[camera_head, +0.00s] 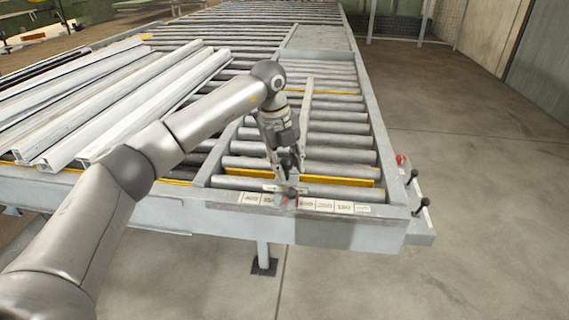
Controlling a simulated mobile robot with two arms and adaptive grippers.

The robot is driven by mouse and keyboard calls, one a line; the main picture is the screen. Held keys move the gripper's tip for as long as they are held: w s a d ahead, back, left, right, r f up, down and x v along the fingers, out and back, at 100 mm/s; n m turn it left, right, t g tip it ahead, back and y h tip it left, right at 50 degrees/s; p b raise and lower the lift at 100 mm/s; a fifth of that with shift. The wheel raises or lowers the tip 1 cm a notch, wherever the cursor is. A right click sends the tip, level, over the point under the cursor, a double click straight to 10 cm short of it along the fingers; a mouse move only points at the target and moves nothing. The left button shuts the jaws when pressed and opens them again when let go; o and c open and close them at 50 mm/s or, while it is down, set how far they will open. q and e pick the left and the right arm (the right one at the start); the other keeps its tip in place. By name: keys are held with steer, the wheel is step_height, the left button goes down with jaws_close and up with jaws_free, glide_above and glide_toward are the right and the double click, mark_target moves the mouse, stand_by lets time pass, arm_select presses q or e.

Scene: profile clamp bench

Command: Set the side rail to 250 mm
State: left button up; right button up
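The side rail (307,105) is a narrow grey bar lying lengthwise over the rollers, right of my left arm's wrist. At its near end, a small red and dark fitting (285,201) sits at the front beam. A strip of white scale labels (320,205) runs along that beam, with labels on both sides of the fitting; their figures are too blurred to read. My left gripper (286,175) points down just above the fitting, over the near rollers. Its fingers are dark and small, and I cannot tell whether they touch or grip anything. My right gripper is out of view.
Several pale metal profiles (120,95) lie on the rollers at left, beside my arm. Levers with black knobs and a red knob (402,160) stand at the bench's right corner. Yellow strips (340,182) lie between rollers. The floor (470,180) at right is clear.

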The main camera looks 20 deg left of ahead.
arm_select(q)
steer(key=shift+o, duration=1.3)
step_height(320, 180, up, 12)
steer(key=s+a, duration=0.1)
steer(key=shift+s+a, duration=0.3)
steer(key=shift+s, duration=0.05)
steer(key=shift+f, duration=0.15)
